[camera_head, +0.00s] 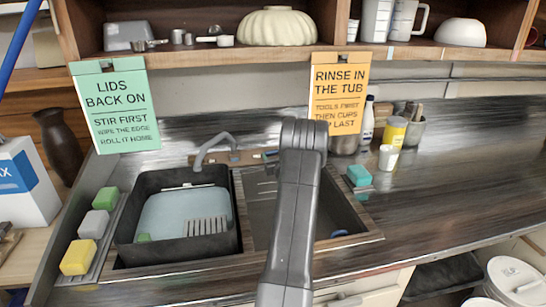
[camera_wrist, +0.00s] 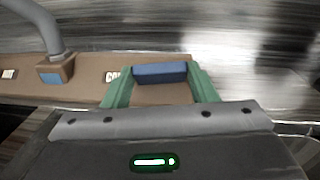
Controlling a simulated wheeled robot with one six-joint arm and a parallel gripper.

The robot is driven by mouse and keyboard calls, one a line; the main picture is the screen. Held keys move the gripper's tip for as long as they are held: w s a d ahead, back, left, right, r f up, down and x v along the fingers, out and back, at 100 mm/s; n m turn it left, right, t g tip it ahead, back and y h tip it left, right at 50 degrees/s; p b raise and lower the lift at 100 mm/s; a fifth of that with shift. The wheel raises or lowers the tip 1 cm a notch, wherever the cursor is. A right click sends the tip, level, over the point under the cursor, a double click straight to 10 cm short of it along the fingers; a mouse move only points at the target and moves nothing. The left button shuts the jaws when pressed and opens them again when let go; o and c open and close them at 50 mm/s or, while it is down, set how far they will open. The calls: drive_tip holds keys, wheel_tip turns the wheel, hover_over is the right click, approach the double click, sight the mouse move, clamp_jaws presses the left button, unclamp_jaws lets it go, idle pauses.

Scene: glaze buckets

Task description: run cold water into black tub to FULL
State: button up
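The black tub (camera_head: 127,232) sits in the left basin of the sink, below the grey faucet (camera_head: 213,149). A pale blue-grey surface (camera_head: 170,215) shows inside it, well below the rim; I cannot see a stream from the spout. In the wrist view, my gripper (camera_wrist: 161,74) has its green fingers at both ends of a blue tap handle (camera_wrist: 160,73), apparently shut on it. The handle is right of a partly covered label (camera_wrist: 112,76) starting "CO". The faucet base (camera_wrist: 55,72) is at left. My arm hides the gripper in the head view.
Green, grey and yellow sponges (camera_head: 78,257) line the left edge. The right basin (camera_head: 262,205) lies partly behind my arm. A teal sponge (camera_head: 359,175), a white cup (camera_head: 388,157) and bottles stand right. The far right counter is clear.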

drive_tip(key=shift+d+f+n+g+y+b, duration=0.1)
drive_tip(key=shift+n+g+y+b, duration=0.2)
drive_tip(key=shift+n+y+b, duration=0.6)
drive_tip(key=shift+w+d+n+g+y+b, duration=0.1)
drive_tip(key=shift+n+g+y+b, duration=0.35)
drive_tip(key=shift+n, duration=0.3)
drive_tip(key=shift+w+d+n+g+y+b, duration=0.1)
drive_tip(key=shift+n+g+y+b, duration=0.25)
drive_tip(key=shift+n+y, duration=0.3)
drive_tip(key=shift+r, duration=0.2)
drive_tip(key=o, duration=1)
drive_tip(key=shift+s, duration=0.1)
drive_tip(key=b+v, duration=0.2)
drive_tip(key=v, duration=1.1)
drive_tip(key=shift+s+d+b, duration=0.15)
drive_tip(key=shift+s+b, duration=0.2)
drive_tip(key=shift+b, duration=0.05)
